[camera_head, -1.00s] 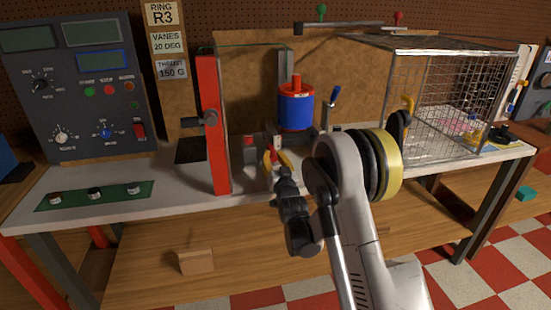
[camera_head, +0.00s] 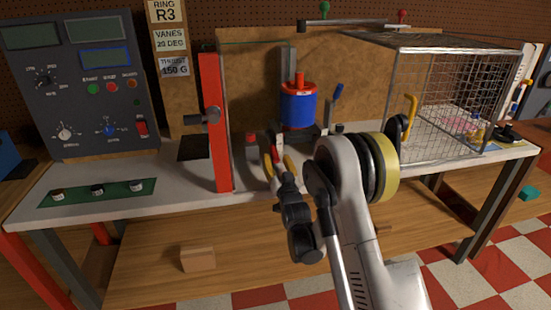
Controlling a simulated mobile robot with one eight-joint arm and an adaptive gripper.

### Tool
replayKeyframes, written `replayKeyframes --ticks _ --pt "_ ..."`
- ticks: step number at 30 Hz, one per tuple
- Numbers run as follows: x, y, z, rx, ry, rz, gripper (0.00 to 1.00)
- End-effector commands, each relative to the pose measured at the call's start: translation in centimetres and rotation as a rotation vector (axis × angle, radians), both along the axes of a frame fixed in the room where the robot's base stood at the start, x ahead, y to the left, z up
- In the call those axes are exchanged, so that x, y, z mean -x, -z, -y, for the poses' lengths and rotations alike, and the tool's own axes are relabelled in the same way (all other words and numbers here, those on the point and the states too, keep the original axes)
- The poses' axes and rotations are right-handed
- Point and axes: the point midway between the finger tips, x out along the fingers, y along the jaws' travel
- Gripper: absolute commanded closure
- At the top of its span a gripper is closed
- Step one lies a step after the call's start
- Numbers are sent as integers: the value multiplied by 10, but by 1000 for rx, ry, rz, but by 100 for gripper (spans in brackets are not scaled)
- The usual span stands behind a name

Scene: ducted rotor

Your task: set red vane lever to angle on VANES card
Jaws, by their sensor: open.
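The VANES card (camera_head: 171,41) on the pegboard at the upper left reads 20 DEG. My wrist hides the lower part of the lever and any angle scale.
A red upright post (camera_head: 215,125) with a dark knob stands left of my gripper. A blue-handled lever (camera_head: 333,104) rises right of the motor. A wire cage (camera_head: 450,100) stands on the bench at right.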

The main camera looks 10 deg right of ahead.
Motion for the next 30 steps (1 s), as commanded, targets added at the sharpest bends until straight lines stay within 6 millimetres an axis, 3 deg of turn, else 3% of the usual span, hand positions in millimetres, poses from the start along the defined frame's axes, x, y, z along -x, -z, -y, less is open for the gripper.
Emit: replayKeyframes --ticks 9,20,24,25,30 --pt "52 6 0 0 0 0 54" --pt "60 7 0 0 0 0 54" --pt "60 2 0 2 1 -13 95" --pt "60 -1 0 4 1 -23 100" --pt "71 -36 0 25 4 -141 100"
